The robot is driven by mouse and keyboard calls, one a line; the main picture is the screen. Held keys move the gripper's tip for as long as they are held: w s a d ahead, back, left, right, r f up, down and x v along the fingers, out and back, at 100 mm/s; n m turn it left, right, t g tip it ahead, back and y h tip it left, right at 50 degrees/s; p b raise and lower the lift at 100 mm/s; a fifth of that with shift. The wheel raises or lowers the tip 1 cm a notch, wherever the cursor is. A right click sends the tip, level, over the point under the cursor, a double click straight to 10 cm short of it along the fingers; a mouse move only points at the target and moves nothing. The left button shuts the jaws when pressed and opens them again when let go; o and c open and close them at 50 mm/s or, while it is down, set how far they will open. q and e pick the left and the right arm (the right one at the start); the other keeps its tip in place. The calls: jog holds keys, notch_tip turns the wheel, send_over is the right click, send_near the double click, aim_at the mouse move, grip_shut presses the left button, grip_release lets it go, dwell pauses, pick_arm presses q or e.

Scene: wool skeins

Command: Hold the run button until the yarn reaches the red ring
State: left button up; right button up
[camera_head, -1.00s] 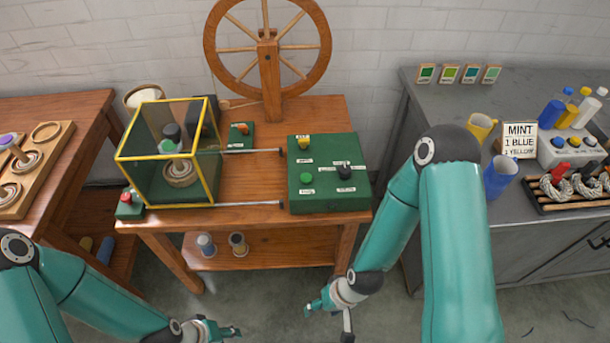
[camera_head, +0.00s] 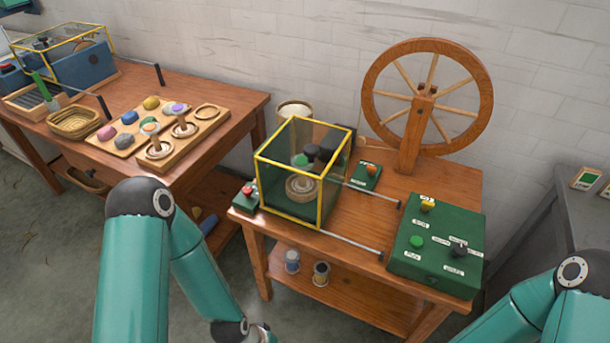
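The green control box (camera_head: 437,255) sits at the front right of the middle table. It carries a green button (camera_head: 417,241), a yellow button (camera_head: 427,205) and a black knob (camera_head: 459,250); its labels are too small to read. A yellow-framed guard (camera_head: 322,205) encloses a pale bobbin (camera_head: 301,187) on the table's left; I cannot make out a red ring on it. My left gripper (camera_head: 262,332) is at the bottom edge, low in front of the table and mostly cut off, so its fingers are unclear. My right gripper is out of view; only that arm's links show at lower right.
A spinning wheel (camera_head: 424,105) stands at the table's back. Two metal rods stick out rightward from the guard. Another table (camera_head: 217,141) at left holds wooden trays.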

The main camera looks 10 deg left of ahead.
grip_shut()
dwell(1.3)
